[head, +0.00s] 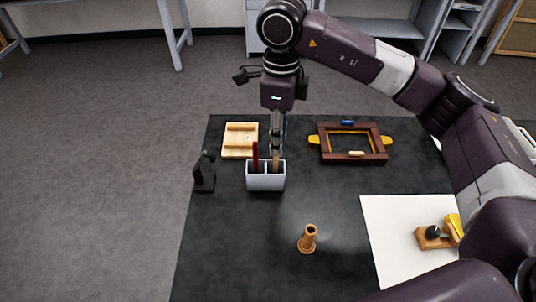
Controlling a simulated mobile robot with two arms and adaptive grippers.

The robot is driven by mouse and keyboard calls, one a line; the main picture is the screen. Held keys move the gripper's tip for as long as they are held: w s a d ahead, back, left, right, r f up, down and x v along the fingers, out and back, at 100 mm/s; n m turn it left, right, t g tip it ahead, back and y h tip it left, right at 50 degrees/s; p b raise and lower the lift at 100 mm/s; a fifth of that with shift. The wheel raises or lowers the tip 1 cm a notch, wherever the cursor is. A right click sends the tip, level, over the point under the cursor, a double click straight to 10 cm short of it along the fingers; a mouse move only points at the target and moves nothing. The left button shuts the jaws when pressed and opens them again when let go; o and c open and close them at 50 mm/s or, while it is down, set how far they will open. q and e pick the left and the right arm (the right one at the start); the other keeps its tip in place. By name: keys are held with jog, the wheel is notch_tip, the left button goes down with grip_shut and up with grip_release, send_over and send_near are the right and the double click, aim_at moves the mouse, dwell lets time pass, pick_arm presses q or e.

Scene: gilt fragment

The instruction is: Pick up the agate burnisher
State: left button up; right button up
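A white two-compartment holder (266,181) stands on the dark table and has upright tools in it. A red-handled tool (255,157) is in its left compartment. A tan, wood-coloured handle (276,162) stands in its right compartment. Which of them is the agate burnisher I cannot tell for sure. My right gripper (276,150) points down over the right compartment, with its fingertips at the top of the tan handle. The fingers look narrow from here, and I cannot see whether they are closed on it. My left gripper is not in view.
A small black stand (204,180) is left of the holder, and a light wooden tray (240,139) is behind it. A brown frame (350,143) lies at the back right. A wooden, cone-like piece (308,239) stands in front. A white sheet (395,235) bears a wooden tool (434,240).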

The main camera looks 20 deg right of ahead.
aim_at(276, 165)
jog(key=f+p, duration=0.1)
jog(key=f, duration=0.1)
jog(key=f+p, duration=0.1)
jog(key=f, duration=0.2)
jog(key=shift+a+f, duration=0.2)
jog(key=shift+f, duration=0.55)
grip_shut()
